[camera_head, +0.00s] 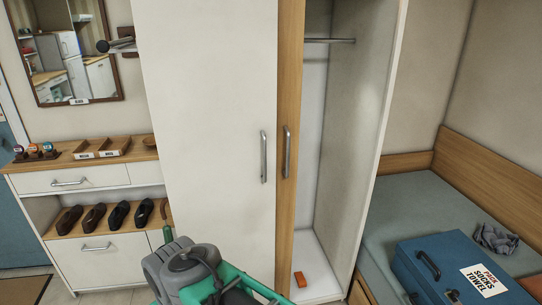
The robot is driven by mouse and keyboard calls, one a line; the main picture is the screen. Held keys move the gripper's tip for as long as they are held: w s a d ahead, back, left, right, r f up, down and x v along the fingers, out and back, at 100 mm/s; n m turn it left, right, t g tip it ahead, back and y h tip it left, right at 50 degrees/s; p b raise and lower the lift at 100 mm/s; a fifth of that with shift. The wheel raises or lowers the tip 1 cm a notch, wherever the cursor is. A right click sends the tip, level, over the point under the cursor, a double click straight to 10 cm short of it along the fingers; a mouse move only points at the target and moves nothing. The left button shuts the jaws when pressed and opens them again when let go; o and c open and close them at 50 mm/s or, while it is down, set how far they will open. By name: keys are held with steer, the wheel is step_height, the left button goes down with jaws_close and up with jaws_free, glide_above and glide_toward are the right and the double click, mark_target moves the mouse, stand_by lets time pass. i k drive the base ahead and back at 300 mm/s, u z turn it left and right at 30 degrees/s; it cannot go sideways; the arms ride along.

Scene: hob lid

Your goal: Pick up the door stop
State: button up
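A small orange block (300,279), which looks like the door stop, lies on the white floor of the open wardrobe (318,265), near its front left side. It is too small to make out its exact shape. Part of my grey and teal arm shows at the bottom of the picture, left of the orange block and in front of the wardrobe. My gripper's fingers are not in view, so I cannot see where they are relative to the block.
The wardrobe's left door (205,110) is shut; a narrow wood-edged door (290,150) stands open beside the opening. A blue case (455,270) and a grey cloth (495,239) lie on a bed (405,205) at right. A shoe cabinet (97,248) stands at left.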

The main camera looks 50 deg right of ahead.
mark_target(300, 280)
steer(key=k, duration=0.65)
steer(key=z, duration=1.55)
steer(key=k, duration=0.6)
steer(key=u, duration=0.65)
steer(key=i, duration=1.55)
steer(key=z, duration=0.05)
